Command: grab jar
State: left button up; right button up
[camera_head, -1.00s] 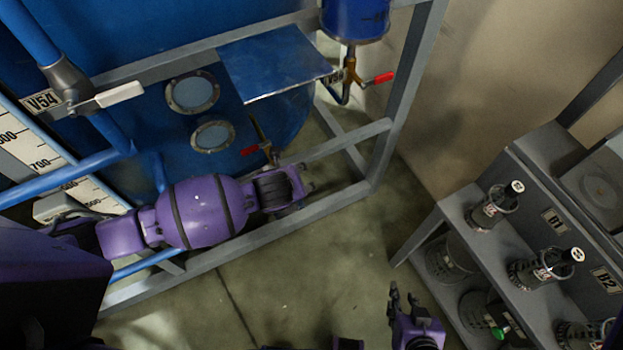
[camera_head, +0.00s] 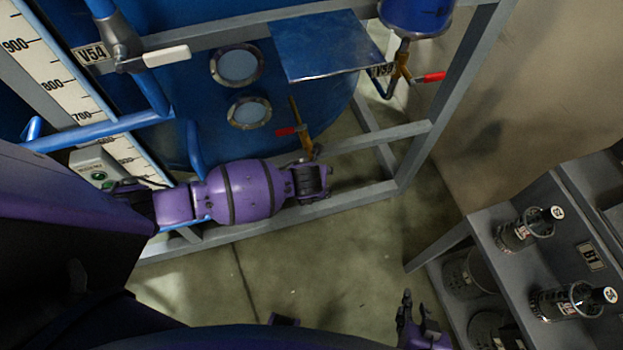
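Dark jars with black caps and labels stand on the grey shelf unit at the right: one by the B1 label (camera_head: 518,235) and one below it (camera_head: 560,304). More dark glass vessels (camera_head: 462,277) stand on the level beneath, partly hidden. My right gripper (camera_head: 405,302) is at the bottom edge, left of the shelf and apart from the jars; its fingers look spread and empty. My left gripper (camera_head: 318,180) is at the end of the purple arm, in front of the blue tank; its fingers are too small and hidden to judge.
A grey metal frame (camera_head: 385,190) surrounds the blue tank (camera_head: 165,75), with valves and a blue metal plate (camera_head: 325,45). A measuring scale (camera_head: 55,80) is at the left. Open floor (camera_head: 350,260) lies between frame and shelf.

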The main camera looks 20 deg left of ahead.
pick_arm(q)
jog(key=shift+w+r, duration=0.1)
jog(key=c, duration=1.4)
